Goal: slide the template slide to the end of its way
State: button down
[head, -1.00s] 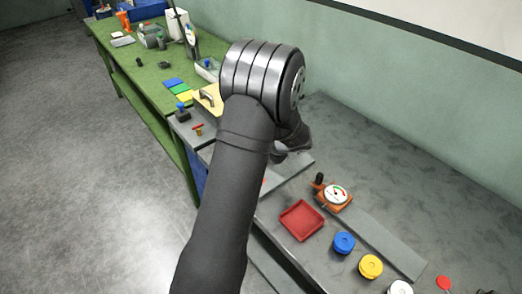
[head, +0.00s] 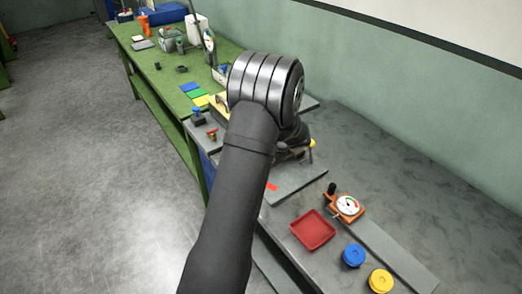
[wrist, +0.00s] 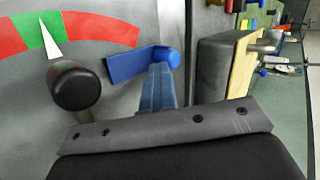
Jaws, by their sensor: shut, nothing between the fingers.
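My gripper (head: 290,156) is low over a grey board (head: 300,186) on the bench and is shut and empty. My forearm and wrist hide much of that spot in the head view. The wrist view shows a grey panel with a red and green arc (wrist: 95,30), a white pointer (wrist: 49,36) and a black knob (wrist: 76,86). A blue handle-like part (wrist: 140,62) lies ahead of the dark gripper body. An orange block with a dial (head: 345,207) and a black knob sits on a grey rail (head: 395,255). I cannot tell which part is the template slide.
A red tray (head: 313,230), a blue spool (head: 353,255) and a yellow spool (head: 380,281) stand on the near bench. A yellow block (wrist: 243,62) is at the right in the wrist view. A green bench (head: 150,55) with several items stands behind. The bench's right side is clear.

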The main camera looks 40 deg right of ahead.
jog(key=shift+w+r, duration=0.1)
jog(key=v, duration=1)
jog(key=x, duration=0.6)
jog(key=shift+f, duration=0.35)
jog(key=shift+s+a+f, duration=0.15)
jog(key=shift+s+f, duration=0.35)
jog(key=shift+s, duration=0.1)
jog(key=shift+s+a+f, duration=0.15)
jog(key=shift+s+f, duration=0.3)
jog(key=shift+s, duration=0.15)
jog(key=shift+s+f, duration=0.2)
jog(key=shift+s, duration=0.5)
jog(key=shift+s+r, duration=0.15)
jog(key=shift+r, duration=0.05)
